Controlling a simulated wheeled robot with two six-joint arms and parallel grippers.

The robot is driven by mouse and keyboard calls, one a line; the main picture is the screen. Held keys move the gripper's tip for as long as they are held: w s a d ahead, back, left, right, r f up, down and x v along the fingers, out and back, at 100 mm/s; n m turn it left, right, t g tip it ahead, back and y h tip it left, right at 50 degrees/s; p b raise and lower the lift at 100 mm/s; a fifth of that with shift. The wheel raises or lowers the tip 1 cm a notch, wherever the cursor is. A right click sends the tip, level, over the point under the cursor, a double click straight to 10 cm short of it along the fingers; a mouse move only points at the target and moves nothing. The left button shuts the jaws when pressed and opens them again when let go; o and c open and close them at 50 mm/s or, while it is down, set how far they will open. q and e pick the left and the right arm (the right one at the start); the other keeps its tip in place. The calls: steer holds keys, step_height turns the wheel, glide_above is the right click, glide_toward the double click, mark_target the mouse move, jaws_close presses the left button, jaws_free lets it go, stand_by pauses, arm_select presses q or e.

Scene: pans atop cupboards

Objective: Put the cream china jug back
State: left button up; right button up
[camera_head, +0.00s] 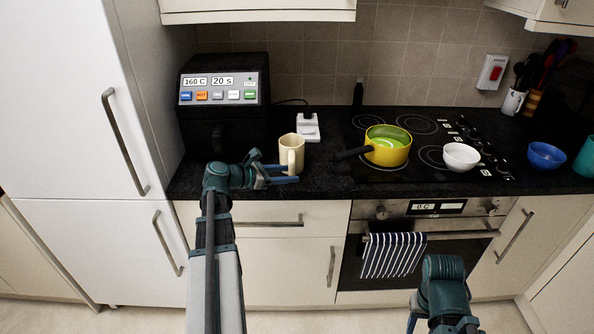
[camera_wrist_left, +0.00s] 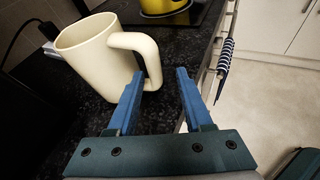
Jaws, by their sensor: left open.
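The cream china jug (camera_head: 290,150) stands upright on the black worktop, in front of the white socket plate. In the left wrist view the jug (camera_wrist_left: 95,62) fills the upper left, with its handle (camera_wrist_left: 145,55) towards my gripper. My left gripper (camera_head: 284,174) is open at the front edge of the worktop, just in front of the jug. In the left wrist view its blue fingers (camera_wrist_left: 157,78) are apart, with the lower end of the handle close to the left finger; I cannot tell if they touch. My right arm shows at the bottom right, and its fingers are mostly hidden.
A black air fryer (camera_head: 222,125) stands left of the jug. A yellow pan (camera_head: 388,146) and a white bowl (camera_head: 461,157) are on the hob to the right. A blue bowl (camera_head: 546,155) stands further right. A striped towel (camera_head: 393,255) hangs on the oven handle.

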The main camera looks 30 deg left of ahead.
arm_select(q)
steer(key=p+v, duration=0.1)
steer(key=v, duration=0.6)
steer(key=shift+p, duration=0.4)
steer(key=shift+s, duration=0.1)
steer(key=d+f+m+g, duration=0.4)
steer(key=d+m, duration=0.2)
steer(key=d, duration=0.5)
steer(key=d+f+m+g, duration=0.4)
steer(key=d+f+m, duration=0.15)
steer(key=d, duration=0.55)
steer(key=s+d+f+m+g+y, duration=0.2)
steer(key=s+d+m+y, duration=0.2)
steer(key=d+m, duration=0.5)
steer(key=s+d+f+m+g+y, duration=0.2)
steer(key=s+d+m, duration=0.6)
steer(key=m, duration=0.4)
steer(key=shift+s+d+f+g+y, duration=0.25)
steer(key=shift+d+f+y, duration=0.25)
steer(key=shift+y, duration=0.5)
